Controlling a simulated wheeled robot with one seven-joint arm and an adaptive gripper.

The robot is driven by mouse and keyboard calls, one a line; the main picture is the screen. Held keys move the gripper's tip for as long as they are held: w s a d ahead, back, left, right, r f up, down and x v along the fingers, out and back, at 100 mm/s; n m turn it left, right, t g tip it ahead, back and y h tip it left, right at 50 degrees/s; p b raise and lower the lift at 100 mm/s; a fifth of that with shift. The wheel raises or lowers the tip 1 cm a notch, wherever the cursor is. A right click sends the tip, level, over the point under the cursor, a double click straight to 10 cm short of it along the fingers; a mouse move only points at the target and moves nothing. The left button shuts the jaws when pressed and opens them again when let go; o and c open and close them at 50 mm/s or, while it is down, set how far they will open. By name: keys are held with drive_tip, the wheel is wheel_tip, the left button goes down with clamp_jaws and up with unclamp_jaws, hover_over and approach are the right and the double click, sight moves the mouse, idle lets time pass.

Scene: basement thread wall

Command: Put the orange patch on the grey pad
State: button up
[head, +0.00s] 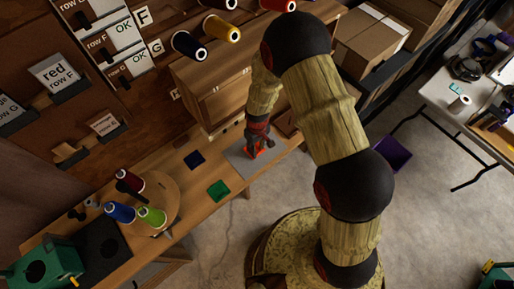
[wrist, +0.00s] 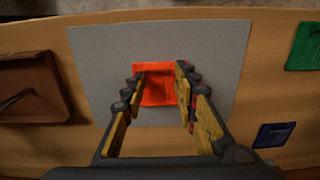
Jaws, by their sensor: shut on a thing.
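The orange patch (wrist: 155,94) is between the fingers of my gripper (wrist: 160,76) in the wrist view, and my gripper is shut on it. The grey pad (wrist: 100,50) lies flat on the wooden bench behind the patch. The patch appears within the pad's outline, but I cannot tell whether it touches the pad. In the head view my gripper (head: 258,142) points down over the grey pad (head: 238,163), with the orange patch (head: 262,152) partly hidden by the fingers.
A green patch (head: 218,190) and a dark blue patch (head: 194,159) lie on the bench, apart from the pad. A brown tray (wrist: 35,88) is beside the pad. Thread spools (head: 120,213) stand on a round wooden stand. A wooden drawer cabinet (head: 220,100) rises behind.

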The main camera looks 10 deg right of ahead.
drive_tip(key=o, duration=0.9)
drive_tip(key=shift+f, duration=0.1)
drive_tip(key=s+d+r+m+t, duration=0.1)
drive_tip(key=d+r, duration=0.1)
drive_tip(key=r, duration=1)
drive_tip(key=s+d+r+m+t+p, duration=0.1)
drive_tip(key=d+r, duration=0.2)
drive_tip(key=r, duration=0.8)
drive_tip(key=s+d+r+m+t, duration=0.1)
drive_tip(key=d+r, duration=0.1)
drive_tip(key=r, duration=1)
drive_tip(key=s+d+r+m+t, duration=0.1)
drive_tip(key=s+d+r, duration=0.1)
drive_tip(key=s+r, duration=0.2)
drive_tip(key=s+d+r+m+t, duration=0.1)
drive_tip(key=s+d+r, duration=0.1)
drive_tip(key=s+r, duration=0.2)
drive_tip(key=s+d+r+m, duration=0.1)
drive_tip(key=s+d+r, duration=0.1)
drive_tip(key=s+r, duration=0.3)
drive_tip(key=shift+s+d+m+t, duration=0.15)
drive_tip(key=shift+s+m+t, duration=0.05)
drive_tip(key=shift+s, duration=0.6)
drive_tip(key=shift+s+d+m+t, duration=0.15)
drive_tip(key=shift+s+m+t, duration=0.05)
drive_tip(key=shift+s, duration=0.55)
drive_tip(key=shift+f, duration=0.15)
